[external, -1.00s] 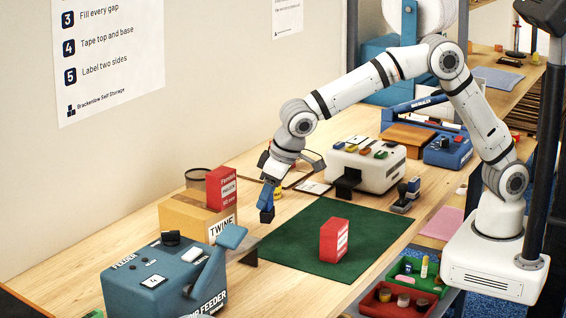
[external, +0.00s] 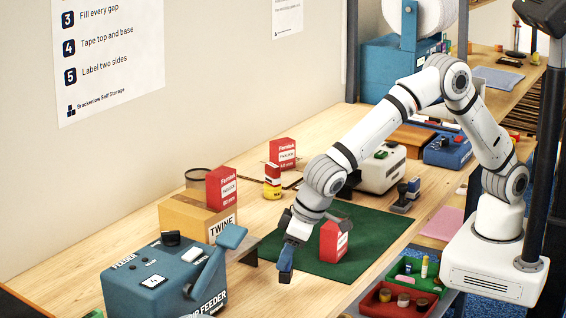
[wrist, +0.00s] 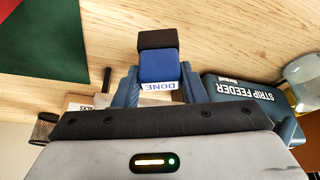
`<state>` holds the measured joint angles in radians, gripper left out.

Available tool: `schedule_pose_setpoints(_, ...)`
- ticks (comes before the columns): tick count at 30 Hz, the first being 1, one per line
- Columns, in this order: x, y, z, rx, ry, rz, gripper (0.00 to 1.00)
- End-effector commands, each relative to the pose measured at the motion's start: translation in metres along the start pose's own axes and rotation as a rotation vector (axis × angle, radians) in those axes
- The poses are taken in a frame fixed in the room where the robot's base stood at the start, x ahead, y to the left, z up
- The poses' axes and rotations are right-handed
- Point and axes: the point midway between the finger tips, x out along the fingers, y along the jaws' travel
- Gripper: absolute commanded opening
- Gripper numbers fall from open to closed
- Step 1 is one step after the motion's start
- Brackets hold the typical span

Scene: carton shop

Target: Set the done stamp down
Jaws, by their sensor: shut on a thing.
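The done stamp is a small blue block with a dark end and a white "DONE" label; it shows in the wrist view (wrist: 158,66) and in the external view (external: 285,274). My gripper (external: 287,258) is shut on it, with a blue finger on each side of the stamp in the wrist view (wrist: 158,90). The stamp hangs over bare wood beside the green mat (external: 300,262), on the strip feeder side. I cannot tell how far its dark end is above the table.
A red box (external: 331,246) stands on the mat, close to my wrist in the external view. The blue strip feeder (external: 150,275) and a cardboard twine box (external: 190,218) stand to the left. Red (external: 375,306) and green (external: 400,272) trays sit at the near edge.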

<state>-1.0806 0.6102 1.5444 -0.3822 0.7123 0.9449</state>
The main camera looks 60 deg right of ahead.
Motion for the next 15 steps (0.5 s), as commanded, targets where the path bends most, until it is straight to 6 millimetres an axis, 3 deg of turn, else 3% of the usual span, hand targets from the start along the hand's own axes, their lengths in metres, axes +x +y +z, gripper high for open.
schedule_pose_setpoints(6, 0.027, 0.001, 0.012, -0.001, -0.003, 0.002, 0.15)
schedule_pose_setpoints(15, 0.032, 0.001, 0.013, 0.000, -0.002, 0.001, 0.15)
